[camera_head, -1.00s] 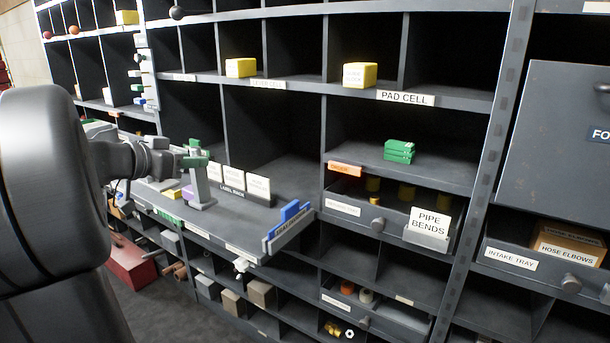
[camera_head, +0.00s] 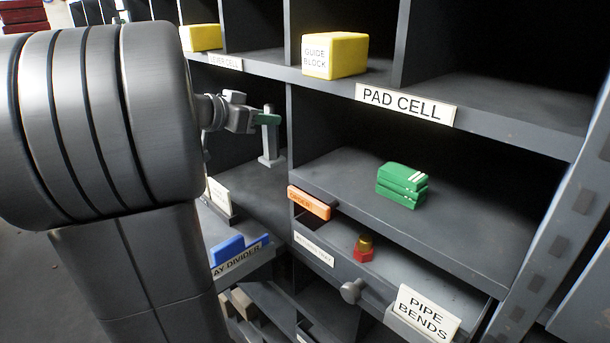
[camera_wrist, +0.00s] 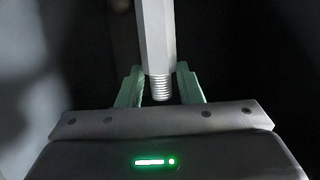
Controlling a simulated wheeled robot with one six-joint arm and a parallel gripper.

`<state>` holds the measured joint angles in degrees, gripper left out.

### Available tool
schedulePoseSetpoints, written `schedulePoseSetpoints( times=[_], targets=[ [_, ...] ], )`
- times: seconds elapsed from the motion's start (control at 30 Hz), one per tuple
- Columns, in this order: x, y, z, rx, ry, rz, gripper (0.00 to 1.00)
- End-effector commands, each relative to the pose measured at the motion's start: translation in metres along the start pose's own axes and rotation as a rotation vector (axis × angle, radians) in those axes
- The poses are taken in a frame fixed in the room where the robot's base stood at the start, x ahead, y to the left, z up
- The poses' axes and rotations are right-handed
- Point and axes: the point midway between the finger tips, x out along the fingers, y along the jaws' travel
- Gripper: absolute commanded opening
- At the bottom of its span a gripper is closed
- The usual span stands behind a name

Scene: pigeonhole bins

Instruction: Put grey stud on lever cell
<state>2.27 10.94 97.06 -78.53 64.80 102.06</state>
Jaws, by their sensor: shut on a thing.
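The grey stud (camera_head: 268,146) is a pale upright post with a wider foot, below the shelf with the lever cell label. In the wrist view the stud (camera_wrist: 157,40) shows a faceted shaft and a threaded end between green fingers. My gripper (camera_head: 267,118) is shut on the stud near its top; the gripper (camera_wrist: 160,84) also shows in the wrist view. The lever cell label (camera_head: 224,61) is on a shelf edge at upper left, above and left of my gripper. I cannot tell whether the stud's foot touches the surface under it.
A yellow block (camera_head: 200,37) stands above the lever cell label. A yellow guide block (camera_head: 335,54) stands to its right. Green blocks (camera_head: 403,185) lie in the bay below the pad cell label (camera_head: 404,102). A blue divider (camera_head: 236,248) and an open drawer (camera_head: 405,273) stick out in front.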

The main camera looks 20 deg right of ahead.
Motion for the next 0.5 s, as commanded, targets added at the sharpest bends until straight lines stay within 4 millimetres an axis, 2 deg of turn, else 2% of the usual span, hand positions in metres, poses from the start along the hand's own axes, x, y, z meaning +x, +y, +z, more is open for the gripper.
schedulePoseSetpoints(
  times=[0.13,0.4,0.5],
  targets=[
    [0.003,0.0,0.01,-0.001,0.0,0.0,0.02],
    [0.017,0.0,0.055,-0.003,-0.001,0.0,0.02],
    [0.019,0.0,0.06,-0.001,0.001,-0.001,0.02]
  ],
)
